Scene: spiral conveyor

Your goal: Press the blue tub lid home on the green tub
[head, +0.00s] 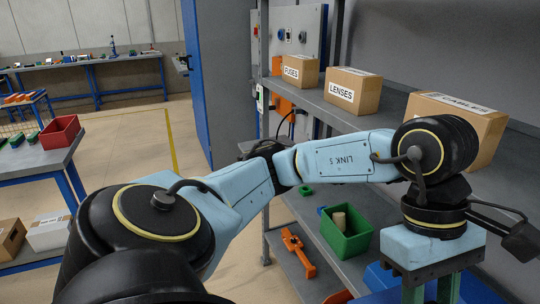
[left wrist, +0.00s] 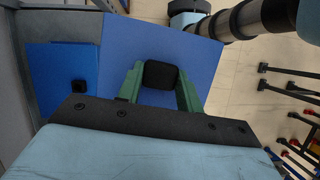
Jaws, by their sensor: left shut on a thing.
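My left gripper (head: 432,292) points down at the lower right of the head view. In the left wrist view its two green fingers (left wrist: 160,88) are shut on the black knob (left wrist: 160,74) of a blue lid (left wrist: 205,68), which looks like the blue tub lid. Blue surfaces show beside the fingers in the head view (head: 379,277). A green open-topped box (head: 347,246) with a tan cylinder in it stands on the shelf left of the gripper; I cannot tell whether it is the green tub. Anything under the lid is hidden. My right gripper is out of view.
A second, brighter blue piece (left wrist: 60,62) with a black knob lies left of the lid in the left wrist view. Cartons (head: 352,90) line the upper shelf behind my arm. A green ring (head: 306,190) and an orange tool (head: 298,252) lie near the green box.

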